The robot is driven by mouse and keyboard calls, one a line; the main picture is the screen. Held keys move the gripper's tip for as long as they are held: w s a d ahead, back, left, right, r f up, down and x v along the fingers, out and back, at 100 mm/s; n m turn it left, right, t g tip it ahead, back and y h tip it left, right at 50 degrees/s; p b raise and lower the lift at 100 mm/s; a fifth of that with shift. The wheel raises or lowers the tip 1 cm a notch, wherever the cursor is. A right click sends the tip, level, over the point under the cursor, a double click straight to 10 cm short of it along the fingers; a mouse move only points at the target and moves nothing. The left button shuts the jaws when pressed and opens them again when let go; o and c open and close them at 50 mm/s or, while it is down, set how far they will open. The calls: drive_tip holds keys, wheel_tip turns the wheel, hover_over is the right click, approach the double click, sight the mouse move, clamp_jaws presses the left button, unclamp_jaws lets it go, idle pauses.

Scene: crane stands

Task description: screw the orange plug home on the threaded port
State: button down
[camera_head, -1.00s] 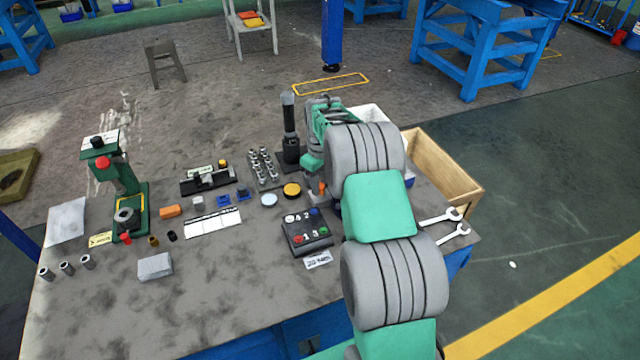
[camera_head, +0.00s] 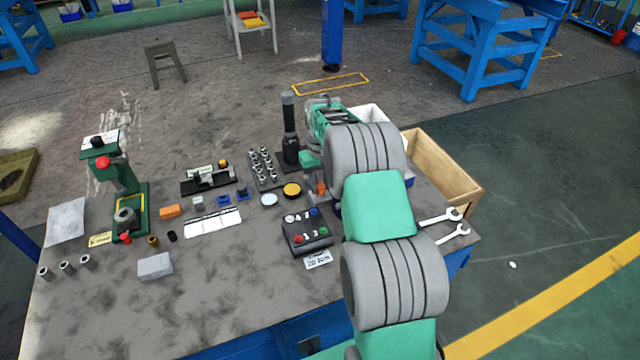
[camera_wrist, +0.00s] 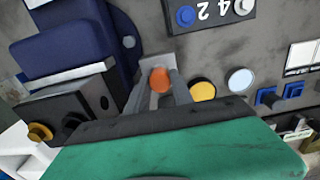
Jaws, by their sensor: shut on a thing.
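My gripper (camera_wrist: 161,86) is shut on the orange plug (camera_wrist: 160,79), which sits between its two fingers in the wrist view. In the head view the plug (camera_head: 321,188) shows as a small orange spot beside my gripper (camera_head: 315,187), at the right part of the bench. My arm covers much of that area. The threaded port cannot be made out in either view, and I cannot tell whether the plug touches it.
A dark blue fixture (camera_wrist: 75,35) stands left of my gripper in the wrist view. A yellow disc (camera_wrist: 203,90) and a pale disc (camera_wrist: 239,79) lie to the right. A button box (camera_head: 307,236) and wrenches (camera_head: 441,216) lie on the bench (camera_head: 240,290).

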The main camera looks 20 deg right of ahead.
drive_tip(key=shift+m, duration=0.6)
drive_tip(key=c, duration=1.6)
unclamp_jaws()
drive_tip(key=shift+m, duration=0.8)
drive_tip(key=o, duration=0.6)
drive_tip(key=shift+c, duration=0.2)
drive_tip(key=shift+r+p, duration=1.5)
drive_tip(key=shift+r, duration=1.05)
